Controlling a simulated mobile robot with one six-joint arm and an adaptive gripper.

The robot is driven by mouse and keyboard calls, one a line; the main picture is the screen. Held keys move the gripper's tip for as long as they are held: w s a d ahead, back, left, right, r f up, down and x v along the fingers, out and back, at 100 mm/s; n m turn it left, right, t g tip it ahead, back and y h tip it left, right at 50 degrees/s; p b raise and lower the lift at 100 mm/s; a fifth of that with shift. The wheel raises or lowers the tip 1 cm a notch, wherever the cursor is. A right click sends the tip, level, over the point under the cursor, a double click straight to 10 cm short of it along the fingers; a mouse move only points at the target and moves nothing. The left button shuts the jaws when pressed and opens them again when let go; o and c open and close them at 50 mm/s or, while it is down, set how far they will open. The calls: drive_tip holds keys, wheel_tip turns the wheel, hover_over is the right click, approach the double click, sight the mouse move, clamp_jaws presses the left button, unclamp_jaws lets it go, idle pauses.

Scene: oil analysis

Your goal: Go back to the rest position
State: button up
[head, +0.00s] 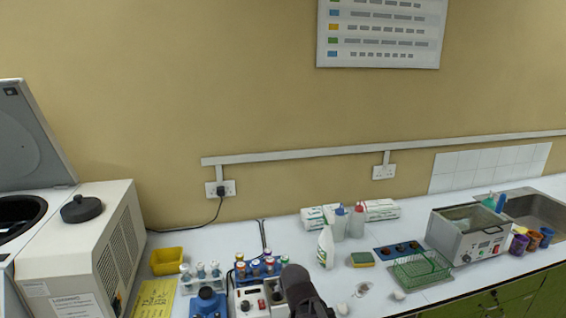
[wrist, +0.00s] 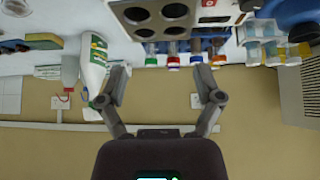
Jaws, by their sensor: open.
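My gripper (wrist: 162,82) shows in the wrist view with its two grey fingers spread wide and nothing between them. That view is upside down: the bench is at the top and the wall below. A dark part of my arm (head: 303,291) rises at the bottom middle of the head view, in front of the bench; the fingers cannot be made out there. Beyond the open fingers in the wrist view are a white device with round wells (wrist: 150,15) and a row of tubes with coloured caps (wrist: 185,52). The gripper appears apart from them.
A white spray bottle (head: 326,247) stands close right of my arm. A blue rack of capped tubes (head: 262,268) is close left. A yellow tray (head: 167,261) and a large centrifuge (head: 80,250) are farther left. A green wire basket (head: 420,270) and a water bath (head: 466,235) are right.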

drive_tip(key=s+d+f+m+g, duration=0.1)
drive_tip(key=s+d+g, duration=0.2)
drive_tip(key=s+d, duration=0.3)
drive_tip(key=s+d+f+m+g+h, duration=0.1)
drive_tip(key=s+d+f+g, duration=0.1)
drive_tip(key=s+d+g, duration=0.2)
drive_tip(key=s+d, duration=0.3)
drive_tip(key=d, duration=0.3)
drive_tip(key=shift+f, duration=0.3)
drive_tip(key=shift+w+d, duration=0.1)
idle(1.0)
